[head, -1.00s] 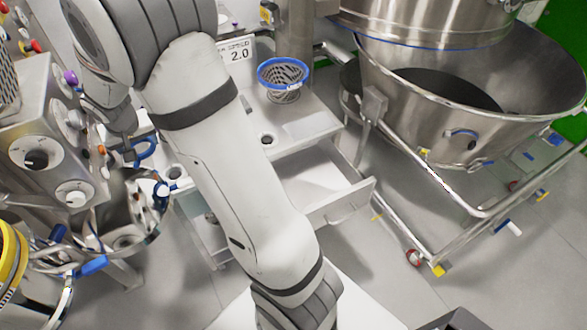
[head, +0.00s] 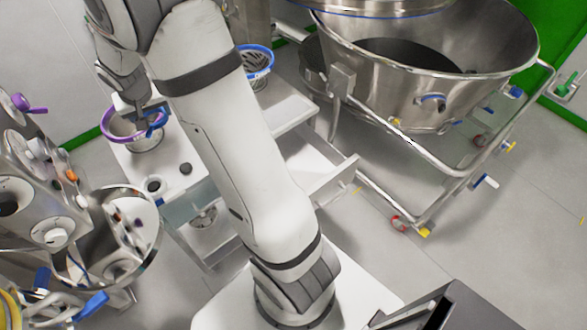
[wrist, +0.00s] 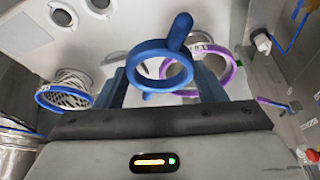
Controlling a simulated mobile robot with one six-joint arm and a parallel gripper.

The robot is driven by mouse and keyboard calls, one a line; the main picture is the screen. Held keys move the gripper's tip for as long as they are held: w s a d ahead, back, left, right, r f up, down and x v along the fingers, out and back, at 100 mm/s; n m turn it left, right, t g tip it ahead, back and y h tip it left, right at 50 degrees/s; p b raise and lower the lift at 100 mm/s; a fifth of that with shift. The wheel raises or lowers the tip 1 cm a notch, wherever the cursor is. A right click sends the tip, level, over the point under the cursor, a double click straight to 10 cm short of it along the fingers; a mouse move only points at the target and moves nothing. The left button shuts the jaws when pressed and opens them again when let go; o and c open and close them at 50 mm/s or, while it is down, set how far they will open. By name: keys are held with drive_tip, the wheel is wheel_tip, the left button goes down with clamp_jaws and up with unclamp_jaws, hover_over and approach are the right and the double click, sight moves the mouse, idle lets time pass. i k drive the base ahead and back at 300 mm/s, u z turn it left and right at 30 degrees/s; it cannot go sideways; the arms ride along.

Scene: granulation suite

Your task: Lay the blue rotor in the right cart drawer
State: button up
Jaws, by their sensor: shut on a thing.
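The blue rotor, a ring with a short stub, is held between my gripper's fingers (wrist: 160,90) in the wrist view, where its ring (wrist: 136,67) faces the camera. In the head view the blue rotor (head: 157,123) shows below my gripper (head: 134,114), over the left part of the cart. My gripper is shut on it. The right cart drawer (head: 333,184) stands pulled out, to the right of my arm. My arm hides the middle of the cart (head: 289,112) and part of the drawer.
A purple-rimmed basket (head: 109,133) stands on the cart close behind the rotor. A blue-rimmed basket (head: 257,75) stands on the cart's far part. A large steel bowl (head: 440,75) on a tubular frame stands at right. Steel equipment with knobs (head: 40,190) is close at left.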

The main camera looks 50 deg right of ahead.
sight(300, 176)
drive_tip(key=z, duration=5.35)
drive_tip(key=k, duration=0.1)
drive_tip(key=u, duration=3.3)
drive_tip(key=i, duration=0.55)
drive_tip(key=u, duration=0.2)
drive_tip(key=k, duration=0.55)
drive_tip(key=z, duration=0.1)
